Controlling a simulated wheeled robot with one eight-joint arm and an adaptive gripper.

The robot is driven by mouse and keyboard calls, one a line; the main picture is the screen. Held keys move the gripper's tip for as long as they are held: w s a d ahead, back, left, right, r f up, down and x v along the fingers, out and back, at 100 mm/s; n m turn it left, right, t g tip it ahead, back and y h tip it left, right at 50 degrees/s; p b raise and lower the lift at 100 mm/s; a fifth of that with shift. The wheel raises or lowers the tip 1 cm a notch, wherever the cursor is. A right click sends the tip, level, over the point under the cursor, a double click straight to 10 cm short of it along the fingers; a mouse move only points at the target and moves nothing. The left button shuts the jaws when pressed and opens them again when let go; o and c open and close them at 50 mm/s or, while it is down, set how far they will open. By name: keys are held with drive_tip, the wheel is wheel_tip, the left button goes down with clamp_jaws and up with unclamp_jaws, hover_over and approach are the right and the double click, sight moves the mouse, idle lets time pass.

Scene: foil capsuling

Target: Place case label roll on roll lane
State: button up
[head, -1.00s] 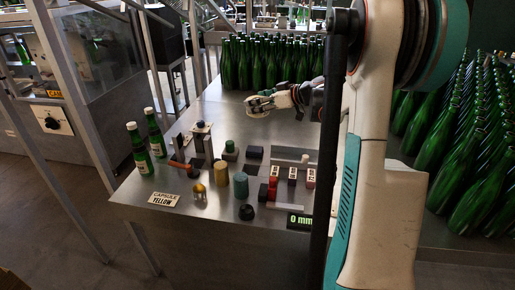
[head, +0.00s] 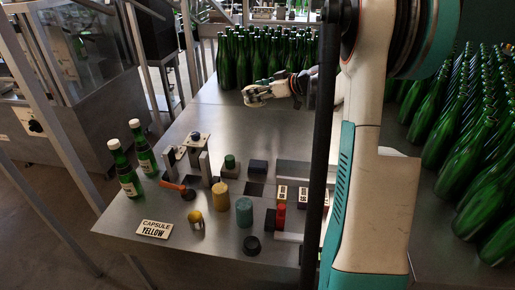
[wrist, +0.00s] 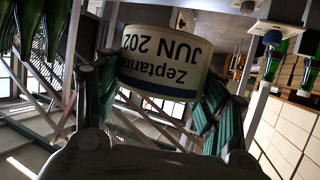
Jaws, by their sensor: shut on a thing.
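The case label roll (wrist: 160,62) is a pale cylinder with dark printed text, including "JUN 202", and a dark blue stripe. My gripper (wrist: 152,90) is shut on it, with a dark green-grey finger on each side. In the head view my gripper (head: 256,94) is above the far part of the steel table, in front of the green bottles. The roll is too small there to tell from the fingers. I cannot tell for certain which part of the table is the roll lane; a long grey block (head: 305,171) lies at the right, partly hidden by my arm.
Green bottles (head: 262,55) crowd the table's back, and many more (head: 455,150) stand at the right. Two labelled bottles (head: 126,172), a yellow cylinder (head: 220,196), a teal cylinder (head: 244,212) and a "CAPSULE YELLOW" sign (head: 155,229) are nearer. The middle of the steel table (head: 215,120) is clear.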

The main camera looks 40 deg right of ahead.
wheel_tip(320, 180, down, 19)
drive_tip(key=b, duration=0.6)
drive_tip(key=shift+s+f, duration=0.1)
drive_tip(key=shift+s, duration=0.05)
drive_tip(key=shift+a, duration=0.1)
drive_tip(key=shift+f, duration=0.1)
drive_tip(key=o, duration=1.2)
drive_tip(key=shift+c, duration=0.2)
